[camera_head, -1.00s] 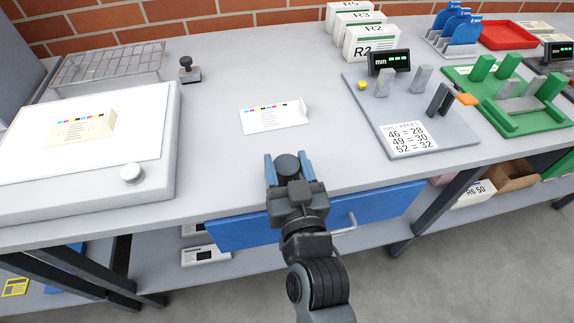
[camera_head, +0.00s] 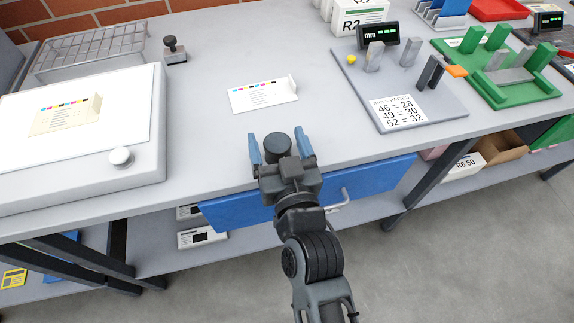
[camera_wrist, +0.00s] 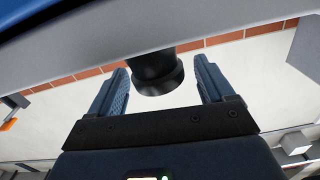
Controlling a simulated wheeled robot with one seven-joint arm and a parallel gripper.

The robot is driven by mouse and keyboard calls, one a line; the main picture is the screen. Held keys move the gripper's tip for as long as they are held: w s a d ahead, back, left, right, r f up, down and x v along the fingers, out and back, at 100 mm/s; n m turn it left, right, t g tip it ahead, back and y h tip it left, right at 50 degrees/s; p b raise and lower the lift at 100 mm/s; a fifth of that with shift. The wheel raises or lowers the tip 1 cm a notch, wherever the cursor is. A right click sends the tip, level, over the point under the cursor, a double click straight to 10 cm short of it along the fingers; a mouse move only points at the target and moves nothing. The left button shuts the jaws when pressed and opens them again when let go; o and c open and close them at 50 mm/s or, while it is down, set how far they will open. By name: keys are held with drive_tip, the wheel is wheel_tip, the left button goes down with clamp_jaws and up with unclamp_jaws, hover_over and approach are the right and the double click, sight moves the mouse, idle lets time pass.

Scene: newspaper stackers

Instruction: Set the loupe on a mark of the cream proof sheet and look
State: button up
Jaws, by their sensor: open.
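The loupe, a short black cylinder (camera_head: 278,150), stands on the bench near its front edge. My gripper (camera_head: 279,140) is open with its two blue fingers on either side of the loupe. The wrist view, upside down, shows the loupe (camera_wrist: 157,75) between the fingers with a gap on each side. The cream proof sheet (camera_head: 62,120) lies on the white light box at the left and has a row of colour patches. Its small marks are too fine to tell apart.
The light box (camera_head: 140,165) has a raised edge and a round knob (camera_head: 121,156). A white sheet (camera_head: 262,95) with colour patches lies mid-bench. A black stamp-like object (camera_head: 175,50) and a wire rack (camera_head: 90,52) stand behind. Bench between is clear.

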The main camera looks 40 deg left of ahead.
drive_tip(key=b+v, duration=0.3)
drive_tip(key=v, duration=0.8)
drive_tip(key=shift+s+d, duration=0.25)
drive_tip(key=shift+d, duration=0.1)
drive_tip(key=s+d+f+m+t+h, duration=0.1)
drive_tip(key=s+d+f+m+h, duration=0.15)
drive_tip(key=d, duration=0.55)
drive_tip(key=s+d+f+m+t+h, duration=0.1)
drive_tip(key=s+d+h, duration=0.15)
drive_tip(key=d, duration=0.45)
drive_tip(key=s+d+f+m+t+h, duration=0.1)
drive_tip(key=s+d+m+h, duration=0.15)
drive_tip(key=d, duration=0.55)
drive_tip(key=s+d+r+m+h, duration=0.2)
drive_tip(key=s+d+r+h, duration=0.2)
drive_tip(key=s+d, duration=0.6)
drive_tip(key=shift+s+d+r+m+h, duration=0.2)
drive_tip(key=shift+s+d+m+h, duration=0.15)
drive_tip(key=shift+s+h, duration=0.65)
drive_tip(key=shift+o, duration=0.3)
drive_tip(key=shift+s+d+r, duration=0.2)
drive_tip(key=shift+s+r, duration=0.15)
drive_tip(key=shift+s, duration=0.15)
